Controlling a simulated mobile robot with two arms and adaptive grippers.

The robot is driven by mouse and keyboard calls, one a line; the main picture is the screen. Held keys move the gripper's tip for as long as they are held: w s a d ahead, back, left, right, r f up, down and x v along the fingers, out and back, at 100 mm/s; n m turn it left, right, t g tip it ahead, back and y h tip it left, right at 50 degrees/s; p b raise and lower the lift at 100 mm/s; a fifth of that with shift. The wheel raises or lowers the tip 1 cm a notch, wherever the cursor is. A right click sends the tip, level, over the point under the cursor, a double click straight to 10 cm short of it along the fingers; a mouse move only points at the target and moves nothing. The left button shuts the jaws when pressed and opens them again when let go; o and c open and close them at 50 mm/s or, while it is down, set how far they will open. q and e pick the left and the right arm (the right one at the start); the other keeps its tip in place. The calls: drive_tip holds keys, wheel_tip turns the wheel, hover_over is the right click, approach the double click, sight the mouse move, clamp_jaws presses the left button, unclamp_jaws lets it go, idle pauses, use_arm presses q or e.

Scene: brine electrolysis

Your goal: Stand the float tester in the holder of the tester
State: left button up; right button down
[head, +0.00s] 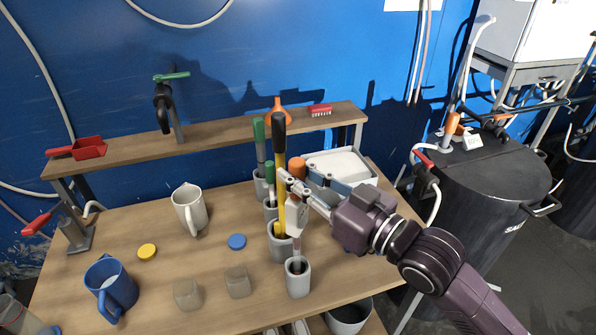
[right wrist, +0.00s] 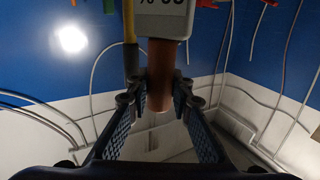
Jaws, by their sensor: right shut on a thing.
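The float tester (head: 296,218) is upright, with an orange-brown grip on top and a pale body below. My right gripper (head: 292,184) is shut on its grip, reaching in from the right. The grey holder cup (head: 298,284) stands on the table directly below the tester. The tester's lower end shows at the cup's mouth; I cannot tell how deep it is or whether it touches. My left gripper is not in view.
Behind the holder, grey cups hold a yellow tool with a black handle (head: 279,130) and green-handled tools (head: 259,140). A white tray (head: 342,163) lies behind my gripper. Two translucent blocks (head: 238,282) stand left of the holder. A white jug (head: 190,208) and blue jug (head: 112,285) stand farther left.

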drive_tip(key=shift+f+b, duration=0.6)
drive_tip(key=shift+f, duration=0.6)
drive_tip(key=c, duration=1.7)
unclamp_jaws()
drive_tip(key=shift+o, duration=0.2)
drive_tip(key=shift+f, duration=0.1)
drive_tip(key=v, duration=1.2)
